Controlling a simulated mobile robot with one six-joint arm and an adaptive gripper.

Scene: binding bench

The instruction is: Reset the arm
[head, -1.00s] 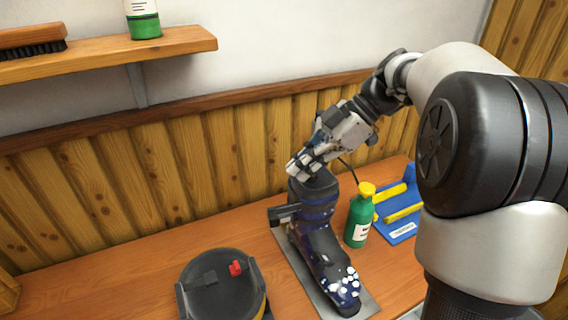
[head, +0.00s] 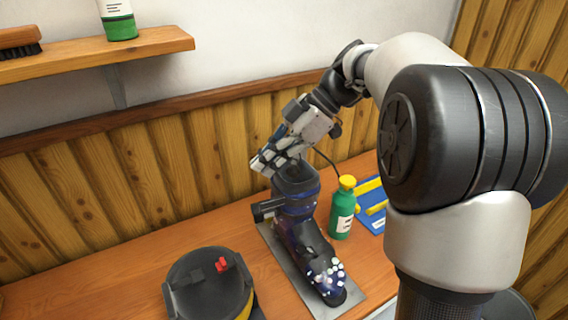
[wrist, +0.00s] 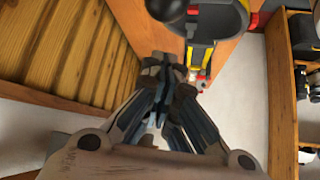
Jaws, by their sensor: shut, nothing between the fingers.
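My gripper (head: 263,164) is at the end of my raised arm, above the wooden bench (head: 120,270). It is shut and empty. In the head view it appears just above and left of the top of a dark boot (head: 296,205); I cannot tell the exact gap. In the wrist view its fingers (wrist: 165,65) come together near the middle, with nothing between them.
The boot stands on a grey plate (head: 285,262), white bits on its toe. A round dark device (head: 205,285) is front left. A wall shelf (head: 90,60) is upper left.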

